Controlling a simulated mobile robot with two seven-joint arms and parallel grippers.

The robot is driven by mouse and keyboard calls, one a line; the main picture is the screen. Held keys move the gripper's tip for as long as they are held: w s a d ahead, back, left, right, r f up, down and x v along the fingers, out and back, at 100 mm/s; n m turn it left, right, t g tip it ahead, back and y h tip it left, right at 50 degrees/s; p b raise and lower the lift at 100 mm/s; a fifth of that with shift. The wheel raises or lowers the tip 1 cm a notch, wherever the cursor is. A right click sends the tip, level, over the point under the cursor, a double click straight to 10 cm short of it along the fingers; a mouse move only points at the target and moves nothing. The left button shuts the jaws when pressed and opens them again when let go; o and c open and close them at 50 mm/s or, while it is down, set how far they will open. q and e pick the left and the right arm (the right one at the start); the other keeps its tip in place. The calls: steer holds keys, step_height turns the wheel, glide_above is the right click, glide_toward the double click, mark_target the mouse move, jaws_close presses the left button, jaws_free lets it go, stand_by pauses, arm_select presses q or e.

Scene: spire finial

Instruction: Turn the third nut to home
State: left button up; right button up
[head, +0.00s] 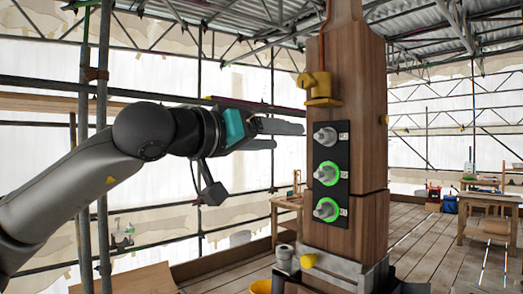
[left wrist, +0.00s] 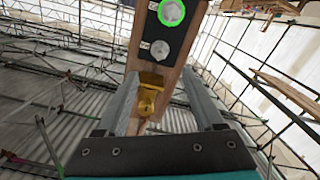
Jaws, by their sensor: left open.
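A black panel (head: 317,190) on the wooden post carries three grey nuts in a column. The top nut (head: 325,137) has no green ring. The middle nut (head: 328,173) and bottom nut (head: 327,209) each have a lit green ring. My left gripper (head: 289,136) is open and empty, left of the post at about the top nut's height, apart from it. In the left wrist view, the picture is inverted: the unringed nut (left wrist: 160,50) and a green-ringed nut (left wrist: 171,12) show beyond the spread fingers (left wrist: 162,76). My right gripper is out of view.
A yellow bracket (head: 318,90) juts from the post just above the panel; it also shows between the fingers in the left wrist view (left wrist: 151,92). Scaffold poles (head: 84,150) stand at the left. A wooden workbench (head: 488,212) stands far right.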

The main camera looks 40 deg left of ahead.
arm_select(q)
steer(key=shift+s+a+b, duration=0.1)
steer(key=shift+s+b, duration=0.6)
steer(key=shift+s, duration=1)
